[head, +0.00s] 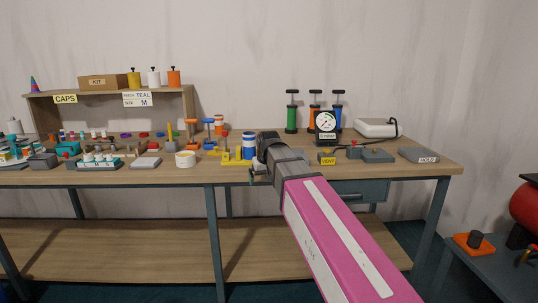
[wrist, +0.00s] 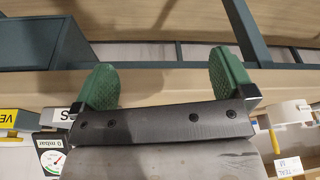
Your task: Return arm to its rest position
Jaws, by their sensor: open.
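My arm (head: 335,235), pink with a white stripe, reaches from the lower right of the head view to the workbench. My gripper (head: 256,174) is at its far end, low by the front edge of the bench top (head: 150,176). In the wrist view my gripper (wrist: 165,78) shows two green pads set wide apart with nothing between them. It is open and empty. The head view shows the fingers only as a small dark shape.
Near the gripper stand blue-and-white cylinders (head: 249,146) and a dial gauge (head: 325,126). A VENT block (head: 327,158) and a HOLD block (head: 419,155) are to the right. A CAPS shelf (head: 110,92) stands at the left. An orange block (head: 474,244) lies at the lower right.

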